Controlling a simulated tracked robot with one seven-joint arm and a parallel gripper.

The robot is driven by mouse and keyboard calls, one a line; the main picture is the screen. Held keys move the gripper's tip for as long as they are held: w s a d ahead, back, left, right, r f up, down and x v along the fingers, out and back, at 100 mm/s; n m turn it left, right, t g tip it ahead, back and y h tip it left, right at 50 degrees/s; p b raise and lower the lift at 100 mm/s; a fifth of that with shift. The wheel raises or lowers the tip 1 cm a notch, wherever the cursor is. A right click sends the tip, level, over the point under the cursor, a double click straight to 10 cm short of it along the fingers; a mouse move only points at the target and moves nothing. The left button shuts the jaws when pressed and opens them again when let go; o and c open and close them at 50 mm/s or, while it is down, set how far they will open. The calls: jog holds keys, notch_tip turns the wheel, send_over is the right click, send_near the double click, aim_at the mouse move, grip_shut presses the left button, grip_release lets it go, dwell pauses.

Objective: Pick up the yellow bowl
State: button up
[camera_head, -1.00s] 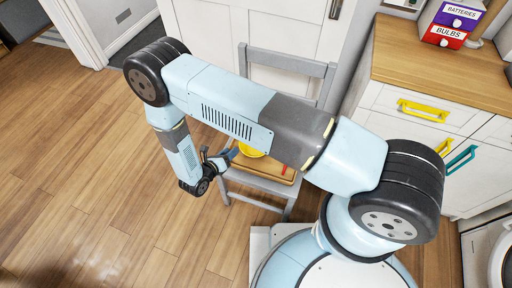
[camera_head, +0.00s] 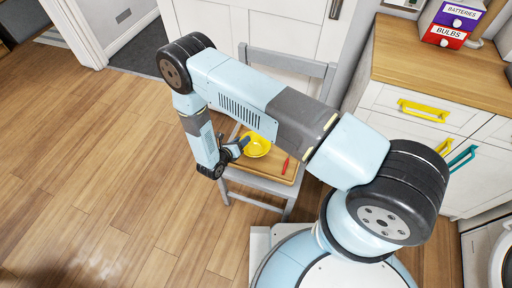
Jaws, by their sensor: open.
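The yellow bowl (camera_head: 258,146) sits on a wooden board (camera_head: 272,165) on the seat of a grey chair, in the head view. My gripper (camera_head: 241,145) is open at the bowl's left side, with its fingers pointing right toward the rim. One finger appears to overlap the bowl's left edge in the picture; I cannot tell whether it touches. My arm reaches over the chair from the right and hides part of the chair back.
A small red item (camera_head: 285,166) lies on the board right of the bowl. The grey chair (camera_head: 262,187) stands before a white door. A wooden counter (camera_head: 440,75) with drawers is at right. The floor (camera_head: 110,165) at left is clear.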

jog(key=shift+c, duration=0.3)
grip_shut()
jog(key=shift+r, duration=0.1)
